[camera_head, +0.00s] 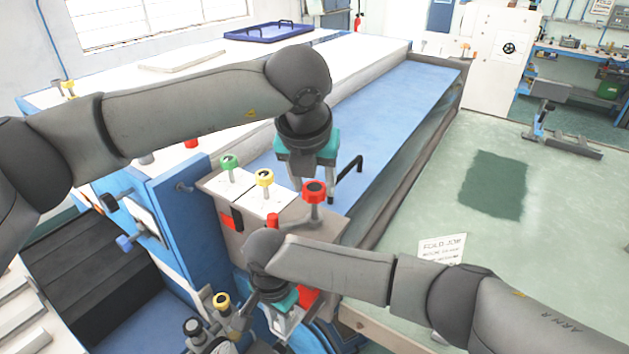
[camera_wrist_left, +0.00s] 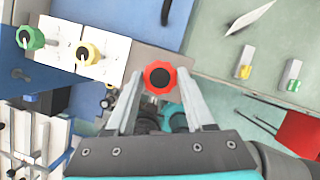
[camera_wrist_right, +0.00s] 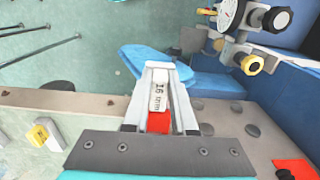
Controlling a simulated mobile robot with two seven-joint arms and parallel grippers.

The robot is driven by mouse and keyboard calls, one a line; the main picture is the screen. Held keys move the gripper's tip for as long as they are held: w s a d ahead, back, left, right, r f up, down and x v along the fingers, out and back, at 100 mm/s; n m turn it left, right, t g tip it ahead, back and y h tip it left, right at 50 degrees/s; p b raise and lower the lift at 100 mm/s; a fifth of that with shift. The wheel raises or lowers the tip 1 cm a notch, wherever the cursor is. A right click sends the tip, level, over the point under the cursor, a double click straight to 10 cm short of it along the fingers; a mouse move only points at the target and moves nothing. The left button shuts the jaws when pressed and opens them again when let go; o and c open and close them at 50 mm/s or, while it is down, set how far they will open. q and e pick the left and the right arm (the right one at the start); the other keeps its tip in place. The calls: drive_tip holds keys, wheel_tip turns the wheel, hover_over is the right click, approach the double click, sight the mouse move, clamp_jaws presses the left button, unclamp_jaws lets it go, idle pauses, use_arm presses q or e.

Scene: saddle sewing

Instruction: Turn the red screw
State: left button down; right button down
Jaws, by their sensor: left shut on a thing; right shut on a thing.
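The red screw (camera_head: 314,188) has a ribbed red knob with a dark centre and stands upright on the grey metal block at the machine's end. My left gripper (camera_head: 318,182) is above it from behind. In the left wrist view the red knob (camera_wrist_left: 160,78) sits between the two fingers of my left gripper (camera_wrist_left: 160,88), which is shut on it. My right gripper (camera_head: 285,322) is low in front of the block. In the right wrist view my right gripper (camera_wrist_right: 159,85) is shut on a red and white gauge piece (camera_wrist_right: 158,103) marked "1.6 mm".
A green knob (camera_head: 229,162) and a yellow knob (camera_head: 264,178) stand on white plates left of the red screw. A black handle (camera_head: 348,170) rises behind it. A dial gauge (camera_wrist_right: 229,14) is near my right gripper. The green floor at right has free room.

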use_arm(q)
drive_tip(key=shift+a+m+g+h, duration=0.15)
drive_tip(key=shift+m+g+h, duration=0.25)
drive_tip(key=shift+m, duration=1.1)
use_arm(e)
drive_tip(key=shift+w+d, duration=0.15)
drive_tip(key=shift+d, duration=0.05)
use_arm(q)
drive_tip(key=shift+c, duration=1.3)
unclamp_jaws()
drive_tip(key=shift+r, duration=0.15)
drive_tip(key=v, duration=1.2)
drive_tip(key=shift+s+a, duration=0.2)
use_arm(e)
drive_tip(key=c, duration=0.8)
unclamp_jaws()
drive_tip(key=shift+a, duration=0.1)
drive_tip(key=shift+c, duration=0.2)
drive_tip(key=shift+o, duration=0.9)
